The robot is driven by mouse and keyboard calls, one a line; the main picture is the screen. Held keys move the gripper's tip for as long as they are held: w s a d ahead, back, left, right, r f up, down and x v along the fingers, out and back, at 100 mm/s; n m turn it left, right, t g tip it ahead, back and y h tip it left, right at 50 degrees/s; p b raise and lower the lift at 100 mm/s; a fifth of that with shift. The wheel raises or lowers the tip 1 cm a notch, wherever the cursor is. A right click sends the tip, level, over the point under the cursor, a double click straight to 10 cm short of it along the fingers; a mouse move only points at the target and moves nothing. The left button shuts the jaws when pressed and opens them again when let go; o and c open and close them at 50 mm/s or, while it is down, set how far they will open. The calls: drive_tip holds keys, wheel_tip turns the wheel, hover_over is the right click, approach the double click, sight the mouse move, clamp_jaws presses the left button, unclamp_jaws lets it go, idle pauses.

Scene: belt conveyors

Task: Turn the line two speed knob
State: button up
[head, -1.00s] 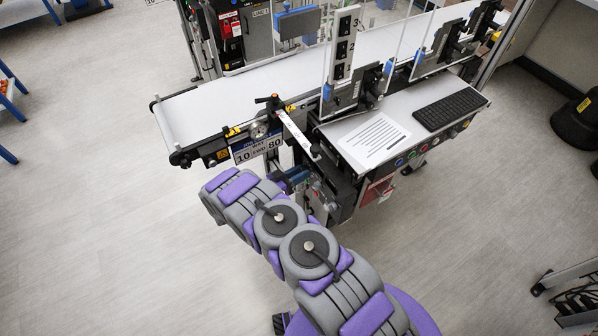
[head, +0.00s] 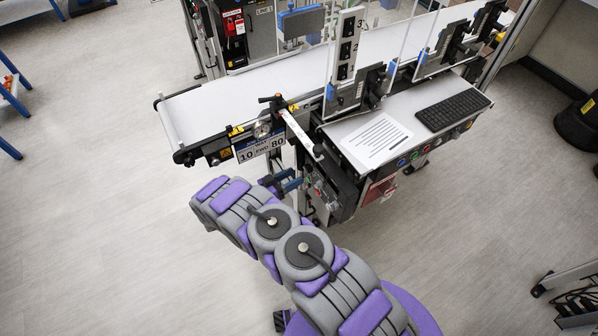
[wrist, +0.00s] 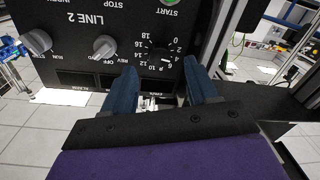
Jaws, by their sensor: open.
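The line two panel (wrist: 75,12) shows upside down in the wrist view, with "LINE 2" on it. My gripper (wrist: 158,68) is open, with one blue finger on each side below the knob in the picture. I cannot tell whether either finger touches it. In the head view my gripper (head: 284,184) is by the near end of the conveyor, and the knob cannot be made out there.
Two grey knobs, a mode knob (wrist: 38,42) and a direction knob (wrist: 104,46), sit left of the speed knob. A green start button (wrist: 170,3) is above. The conveyor (head: 215,105) and a shelf with a keyboard (head: 452,110) stand beyond my arm.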

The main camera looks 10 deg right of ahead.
drive_tip(key=p+v, duration=0.2)
drive_tip(key=v, duration=1.1)
drive_tip(key=shift+w+a, duration=0.1)
drive_tip(key=m+g+b, duration=0.2)
drive_tip(key=m+b, duration=0.3)
drive_tip(key=b, duration=0.1)
approach(308, 169)
drive_tip(key=w+d+f, duration=0.2)
drive_tip(key=d, duration=0.4)
drive_tip(key=shift+w+d+h, duration=0.3)
drive_tip(key=shift+d, duration=0.1)
drive_tip(key=shift+f, duration=0.15)
drive_tip(key=shift+c, duration=0.3)
